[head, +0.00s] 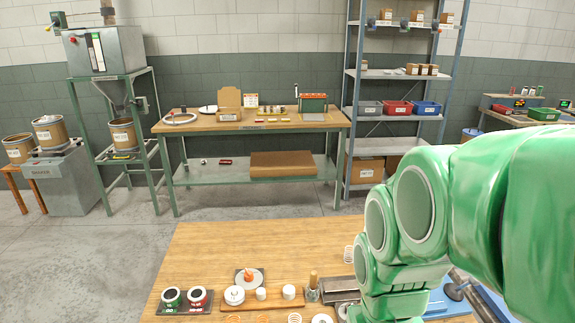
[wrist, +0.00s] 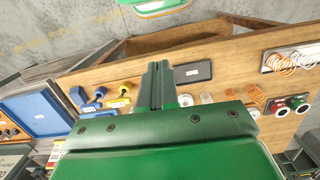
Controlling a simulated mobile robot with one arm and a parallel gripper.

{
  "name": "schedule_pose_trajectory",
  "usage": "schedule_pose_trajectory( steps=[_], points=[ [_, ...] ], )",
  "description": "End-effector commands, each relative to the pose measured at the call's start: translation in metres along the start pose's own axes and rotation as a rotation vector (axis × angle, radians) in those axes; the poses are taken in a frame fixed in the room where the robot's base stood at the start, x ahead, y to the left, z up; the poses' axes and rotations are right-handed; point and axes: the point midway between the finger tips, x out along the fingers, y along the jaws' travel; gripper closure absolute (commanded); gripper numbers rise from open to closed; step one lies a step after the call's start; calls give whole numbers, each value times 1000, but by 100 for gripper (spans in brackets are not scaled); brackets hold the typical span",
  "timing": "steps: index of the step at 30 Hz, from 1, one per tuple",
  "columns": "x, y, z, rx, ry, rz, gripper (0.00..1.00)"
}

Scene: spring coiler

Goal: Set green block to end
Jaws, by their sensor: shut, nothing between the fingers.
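My gripper (wrist: 159,66) shows in the wrist view with its two dark fingers together and nothing between them. It is above the wooden worktable (wrist: 225,45). In the head view my green arm fills the right side and my gripper's fingers cannot be made out. I cannot pick out a green block with certainty in either view. A round piece marked GO (head: 171,297) and a round red-marked piece (head: 197,298) sit on a dark plate at the worktable's left in the head view.
White cylinders stand on a wooden strip (head: 262,305) on the worktable. The wrist view shows a blue tray (wrist: 38,108), a yellow piece (wrist: 118,102), blue pieces (wrist: 88,100), a dark labelled plate (wrist: 193,72) and copper coils (wrist: 278,62). The worktable's far part is clear.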

Motion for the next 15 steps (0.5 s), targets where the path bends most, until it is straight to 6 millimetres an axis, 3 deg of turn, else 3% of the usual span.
schedule_pose_trajectory(
  steps=[3, 6, 15],
  points=[
    [-16, 8, -43, 64, 70, 8, 100],
    [-28, 14, -73, 109, 121, 15, 100],
    [-51, 29, -132, 200, 222, 25, 100]
  ],
)
